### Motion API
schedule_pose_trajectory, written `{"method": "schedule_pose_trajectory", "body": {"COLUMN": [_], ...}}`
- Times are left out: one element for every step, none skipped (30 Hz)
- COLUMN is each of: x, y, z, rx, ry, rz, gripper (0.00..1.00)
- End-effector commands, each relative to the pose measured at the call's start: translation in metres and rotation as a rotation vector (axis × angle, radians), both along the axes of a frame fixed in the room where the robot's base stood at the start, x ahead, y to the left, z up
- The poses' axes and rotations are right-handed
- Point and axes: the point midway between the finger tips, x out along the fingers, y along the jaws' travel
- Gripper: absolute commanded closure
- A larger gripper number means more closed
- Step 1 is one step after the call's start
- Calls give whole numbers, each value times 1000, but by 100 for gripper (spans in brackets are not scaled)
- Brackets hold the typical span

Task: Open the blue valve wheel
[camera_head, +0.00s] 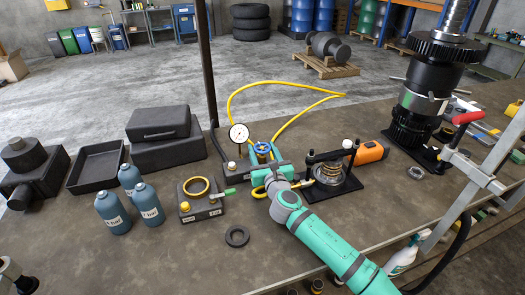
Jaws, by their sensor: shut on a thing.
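The blue valve wheel (262,147) is near the middle of the bench, on a small valve block beside a round white-faced gauge (239,133). My gripper (267,159), on the end of my teal arm, reaches it from the front right. It is shut on the wheel, as far as I can see. The fingers and my gripper body hide the wheel's near side and much of the valve block, so the exact finger contact is not clear. How far the wheel is turned cannot be read.
A black press fixture with a spring (328,172) stands close to the right of my gripper. Yellow hose (285,83) loops behind the valve. An orange tool (370,152) and a tall black gear assembly (425,100) are farther right. Blue bottles (148,204) stand left.

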Motion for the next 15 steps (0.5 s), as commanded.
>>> {"method": "schedule_pose_trajectory", "body": {"x": [1, 1, 1, 1, 1, 1, 1, 1, 1, 1, 1, 1, 1, 1, 1], "y": [-3, -3, -3, -4, -4, -3, -3, -4, -3, -3, -3, -3, -3, -3, -3], "z": [1, 1, 1, 1, 1, 1, 1, 1, 1, 1, 1, 1, 1, 1, 1], "rx": [-6, -5, -5, -5, -4, -4, -4, -3, -4, -4, -3, -2, -2, -2, -1], "ry": [-1, -1, -2, -2, -2, -2, -1, -1, -2, -2, -2, -1, -1, 0, 0], "rz": [27, 46, 71, 89, 107, 132, 150, 167, 190, 206, 221, 239, 252, 262, 274], "gripper": [73, 73, 73, 73, 73, 73, 73, 73, 73, 73, 73, 73, 73, 73, 73]}}
